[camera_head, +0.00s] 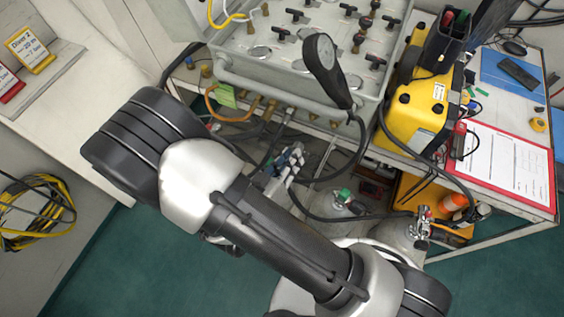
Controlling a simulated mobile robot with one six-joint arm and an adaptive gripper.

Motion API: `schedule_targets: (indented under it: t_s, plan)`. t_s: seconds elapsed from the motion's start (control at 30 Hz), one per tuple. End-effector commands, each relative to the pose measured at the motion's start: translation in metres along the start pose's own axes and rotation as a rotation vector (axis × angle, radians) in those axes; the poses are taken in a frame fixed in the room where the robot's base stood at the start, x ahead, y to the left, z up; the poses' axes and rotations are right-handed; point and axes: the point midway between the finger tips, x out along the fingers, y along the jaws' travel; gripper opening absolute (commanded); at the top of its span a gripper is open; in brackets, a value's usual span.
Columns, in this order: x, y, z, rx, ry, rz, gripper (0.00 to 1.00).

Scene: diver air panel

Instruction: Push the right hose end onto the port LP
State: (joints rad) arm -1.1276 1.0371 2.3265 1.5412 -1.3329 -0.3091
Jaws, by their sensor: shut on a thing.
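The grey air panel (228,62) stands at the top middle, with black valve knobs on its face. Several brass fittings (270,109) point down along its front lower edge. I cannot read which one is port LP. The contact between the hose end and any port cannot be made out. A thin black hose (362,140) loops near the gripper.
A black handheld gauge (322,58) stands at the panel's front. An orange hose (212,105) with a green tag (226,95) hangs left. A yellow case (420,110), a red clipboard (505,160) and grey cylinders (400,235) are right. Coiled yellow hose (35,212) is far left.

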Motion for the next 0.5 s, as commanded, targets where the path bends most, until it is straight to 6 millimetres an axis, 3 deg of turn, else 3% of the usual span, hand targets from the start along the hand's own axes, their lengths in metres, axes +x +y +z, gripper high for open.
schedule_targets:
  t_s: [0.5]
  plan:
    - [0.041,0.001,-0.011,0.004,0.001,0.001,0.0]
